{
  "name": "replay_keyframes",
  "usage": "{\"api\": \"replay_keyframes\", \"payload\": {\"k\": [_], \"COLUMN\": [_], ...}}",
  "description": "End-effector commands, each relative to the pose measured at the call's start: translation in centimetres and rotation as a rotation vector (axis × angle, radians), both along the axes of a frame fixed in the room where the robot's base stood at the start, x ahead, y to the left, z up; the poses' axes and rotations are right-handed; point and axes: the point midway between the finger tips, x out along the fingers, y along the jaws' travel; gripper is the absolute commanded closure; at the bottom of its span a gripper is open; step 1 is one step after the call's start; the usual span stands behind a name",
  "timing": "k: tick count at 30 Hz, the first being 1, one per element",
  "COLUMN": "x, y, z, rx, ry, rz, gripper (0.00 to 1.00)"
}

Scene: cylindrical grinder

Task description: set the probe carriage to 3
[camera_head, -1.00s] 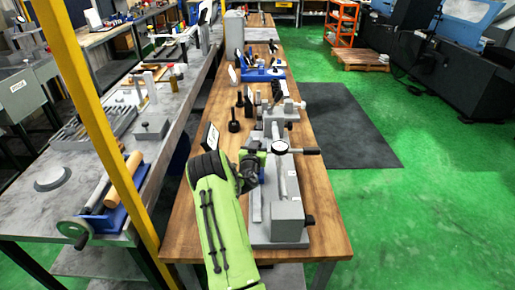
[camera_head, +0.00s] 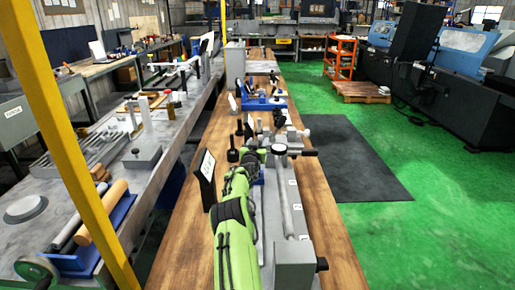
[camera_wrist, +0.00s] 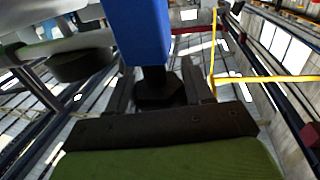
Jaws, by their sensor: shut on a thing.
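Small white labels (camera_head: 292,182) line the fixture, too small to read. My gripper (camera_head: 256,154) is at the carriage's left side. In the wrist view my gripper (camera_wrist: 160,92) is shut on a dark knob (camera_wrist: 158,86) below a blue block (camera_wrist: 138,30). The carriage's contact with the rail is hidden.
A dark upright panel (camera_head: 206,180) stands left of my arm. Black posts (camera_head: 234,150) and a blue fixture (camera_head: 262,103) are farther back. A yellow post (camera_head: 70,140) rises at left. The bench's right strip is clear.

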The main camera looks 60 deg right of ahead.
Motion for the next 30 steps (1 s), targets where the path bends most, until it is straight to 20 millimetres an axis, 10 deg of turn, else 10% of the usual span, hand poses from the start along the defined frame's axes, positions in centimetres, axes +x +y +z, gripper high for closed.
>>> {"api": "replay_keyframes", "payload": {"k": [8,9,12,30], "x": [0.0,0.0,0.0,-0.7], "y": [0.0,0.0,0.0,2.8], "z": [-0.1,-0.1,-0.1,0.0], "rx": [0.004,0.003,0.003,0.006], "ry": [-0.001,-0.001,-0.001,-0.002], "rz": [-0.001,0.000,0.000,0.000], "gripper": [1.00,0.43,0.29,0.29]}}
